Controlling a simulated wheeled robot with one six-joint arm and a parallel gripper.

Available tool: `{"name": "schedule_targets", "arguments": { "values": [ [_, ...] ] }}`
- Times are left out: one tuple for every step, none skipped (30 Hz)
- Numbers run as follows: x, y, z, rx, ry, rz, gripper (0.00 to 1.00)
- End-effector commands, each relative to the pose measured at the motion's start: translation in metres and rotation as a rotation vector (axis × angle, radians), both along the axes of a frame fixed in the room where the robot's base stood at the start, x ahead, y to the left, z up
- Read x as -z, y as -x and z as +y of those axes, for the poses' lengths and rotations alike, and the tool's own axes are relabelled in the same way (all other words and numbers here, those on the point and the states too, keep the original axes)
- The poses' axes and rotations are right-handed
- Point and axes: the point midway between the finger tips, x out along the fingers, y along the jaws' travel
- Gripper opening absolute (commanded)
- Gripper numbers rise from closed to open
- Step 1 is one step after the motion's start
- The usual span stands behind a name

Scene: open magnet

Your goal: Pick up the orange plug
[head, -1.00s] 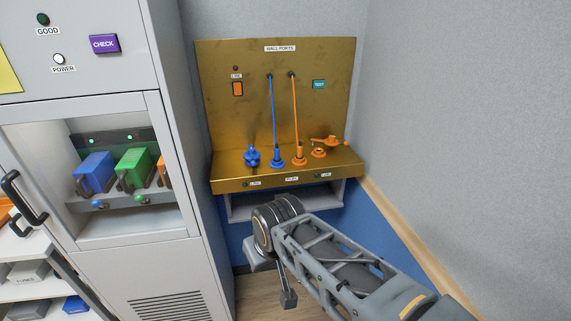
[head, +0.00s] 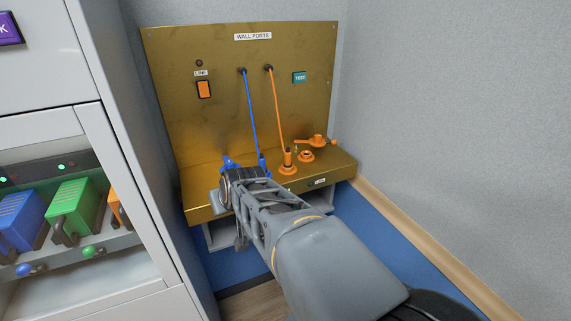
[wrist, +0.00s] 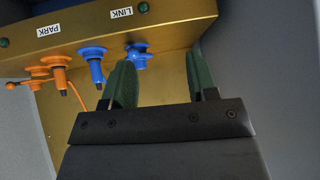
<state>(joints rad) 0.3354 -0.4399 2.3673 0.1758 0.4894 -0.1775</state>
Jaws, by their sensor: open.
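The orange plug (head: 287,157) stands upright in an orange ring on the brass ledge. An orange cord runs from it up to the brass back panel. In the wrist view the orange plug (wrist: 60,77) is left of the jaws and apart from them. My gripper (head: 229,192) is in front of the ledge's left part, left of the orange plug, and hides part of the blue fittings. In the wrist view my gripper (wrist: 162,72) shows two green fingers spread apart with nothing between them.
A blue plug (head: 262,162) with a blue cord stands left of the orange plug. A blue knob (wrist: 138,58) is near the jaws. An orange lever (head: 318,140) and an empty-looking orange socket (head: 306,155) are to the right. A grey cabinet (head: 75,130) stands at left.

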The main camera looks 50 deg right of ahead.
Motion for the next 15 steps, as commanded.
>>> {"name": "schedule_targets", "arguments": {
  "values": [
    [0.007,-0.009,-0.034,0.082,0.021,-0.064,0.53],
    [0.005,-0.013,-0.053,0.126,0.038,-0.105,0.53],
    [0.003,-0.017,-0.078,0.186,0.064,-0.154,0.53],
    [0.001,-0.018,-0.097,0.229,0.086,-0.189,0.53],
    [-0.002,-0.017,-0.115,0.270,0.109,-0.219,0.53],
    [-0.004,-0.015,-0.138,0.323,0.138,-0.254,0.53],
    [-0.006,-0.012,-0.153,0.360,0.159,-0.277,0.53],
    [-0.008,-0.009,-0.167,0.392,0.179,-0.295,0.53],
    [-0.010,-0.005,-0.182,0.430,0.202,-0.317,0.53],
    [-0.010,-0.002,-0.193,0.454,0.219,-0.329,0.53],
    [-0.011,0.000,-0.202,0.475,0.232,-0.340,0.53],
    [-0.010,0.000,-0.212,0.495,0.246,-0.349,0.53],
    [-0.009,-0.001,-0.219,0.507,0.255,-0.355,0.53],
    [-0.007,-0.002,-0.224,0.514,0.259,-0.359,0.53],
    [-0.004,-0.006,-0.231,0.518,0.264,-0.364,0.53]
  ]
}}
